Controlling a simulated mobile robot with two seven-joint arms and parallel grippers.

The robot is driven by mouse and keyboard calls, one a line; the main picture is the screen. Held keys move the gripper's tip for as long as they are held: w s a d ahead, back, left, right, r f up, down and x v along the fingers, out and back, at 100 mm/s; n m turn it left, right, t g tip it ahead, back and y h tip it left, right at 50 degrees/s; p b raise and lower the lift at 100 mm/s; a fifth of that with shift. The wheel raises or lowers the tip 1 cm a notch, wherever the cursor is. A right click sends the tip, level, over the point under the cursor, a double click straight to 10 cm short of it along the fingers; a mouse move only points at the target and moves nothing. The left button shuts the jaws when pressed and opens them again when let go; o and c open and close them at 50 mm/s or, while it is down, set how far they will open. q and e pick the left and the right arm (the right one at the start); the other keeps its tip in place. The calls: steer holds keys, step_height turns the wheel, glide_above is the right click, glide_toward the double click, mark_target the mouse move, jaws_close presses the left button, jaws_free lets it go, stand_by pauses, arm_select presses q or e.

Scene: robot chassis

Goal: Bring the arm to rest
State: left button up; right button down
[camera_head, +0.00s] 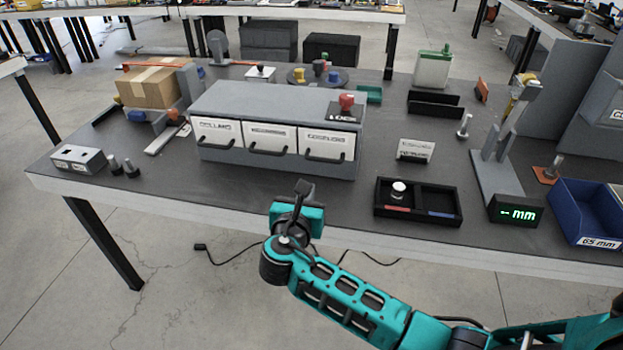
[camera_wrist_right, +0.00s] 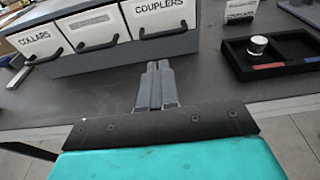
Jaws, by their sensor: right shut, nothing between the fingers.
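My right arm comes in from the lower right in the head view. Its gripper (camera_head: 303,187) is at the table's front edge, in front of the grey drawer unit. In the right wrist view the gripper (camera_wrist_right: 157,68) has its fingers together with nothing between them, pointing at the drawer fronts. The drawer unit (camera_head: 230,108) has three white labelled drawers, all closed; the wrist view shows the labels "COLLARS" and "COUPLERS" (camera_wrist_right: 160,16). My left gripper is not in view.
A black two-part tray (camera_head: 418,215) holding a metal piece (camera_head: 398,191) sits right of the gripper. A red-topped button (camera_head: 347,103) is on the drawer unit. A blue bin (camera_head: 585,212) and a gauge stand with a display (camera_head: 515,212) are at right. Open floor lies before the table (camera_head: 200,209).

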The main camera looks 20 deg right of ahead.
steer(key=s+a+f+m+g+y, duration=0.3)
steer(key=s+f+m+y, duration=0.4)
steer(key=s+f+m, duration=0.6)
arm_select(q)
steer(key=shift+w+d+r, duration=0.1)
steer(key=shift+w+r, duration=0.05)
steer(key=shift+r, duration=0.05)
arm_select(e)
steer(key=s+d+m+y, duration=0.1)
steer(key=s+m+y, duration=0.2)
steer(key=s+m, duration=0.6)
steer(key=m, duration=0.4)
steer(key=shift+s+d+f+m+t+y, duration=0.2)
steer(key=shift+f+m+t+y, duration=0.1)
steer(key=shift+t+y, duration=0.1)
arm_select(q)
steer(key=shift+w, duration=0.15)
arm_select(e)
steer(key=c, duration=1.9)
jaws_free()
